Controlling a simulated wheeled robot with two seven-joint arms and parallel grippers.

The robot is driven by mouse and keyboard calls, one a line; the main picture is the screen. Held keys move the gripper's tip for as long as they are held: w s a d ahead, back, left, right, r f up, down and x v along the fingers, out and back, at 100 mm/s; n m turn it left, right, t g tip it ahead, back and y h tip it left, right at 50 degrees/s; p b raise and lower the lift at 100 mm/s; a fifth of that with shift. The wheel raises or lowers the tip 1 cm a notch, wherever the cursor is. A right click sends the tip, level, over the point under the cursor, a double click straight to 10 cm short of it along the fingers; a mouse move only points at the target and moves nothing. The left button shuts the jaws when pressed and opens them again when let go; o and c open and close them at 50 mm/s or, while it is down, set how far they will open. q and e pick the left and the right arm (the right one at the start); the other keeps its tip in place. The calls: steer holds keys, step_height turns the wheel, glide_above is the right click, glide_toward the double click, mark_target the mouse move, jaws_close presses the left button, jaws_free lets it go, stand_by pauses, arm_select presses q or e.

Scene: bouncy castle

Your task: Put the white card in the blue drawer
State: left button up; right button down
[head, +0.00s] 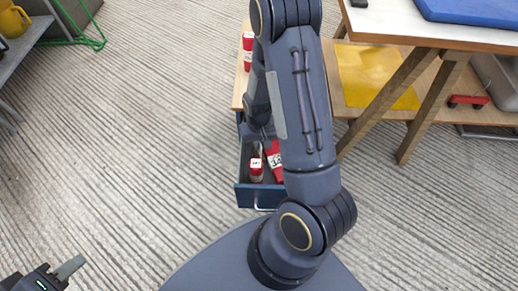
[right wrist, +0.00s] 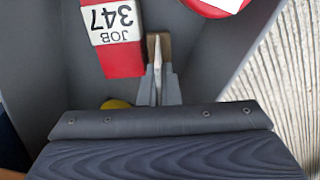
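The blue drawer (head: 243,196) is pulled open below the middle of the head view, its handle facing me. Several red-and-white labelled things (head: 256,168) lie in it; one marked JOB 347 (right wrist: 115,28) shows in the right wrist view. My right gripper (right wrist: 157,72) points down inside the drawer, beside that thing. Its fingers are close together, with a thin pale sliver between them; I cannot tell whether this is the white card edge-on. No white card shows clearly elsewhere. My left gripper (head: 68,268) is at the lower left, far from the drawer and partly cut off.
A wooden table (head: 430,28) with a blue slab (head: 470,10) stands at the upper right, a yellow sheet (head: 372,75) on its lower shelf. More red-and-white things (head: 248,42) stand on the wooden top behind the drawer. A yellow mug (head: 12,20) is far left. The floor left of the drawer is clear.

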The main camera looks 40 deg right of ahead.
steer(key=shift+f+b, duration=0.4)
steer(key=shift+f, duration=0.9)
steer(key=shift+f, duration=0.2)
steer(key=c, duration=1.6)
jaws_free()
steer(key=shift+c, duration=0.2)
steer(key=shift+r, duration=0.1)
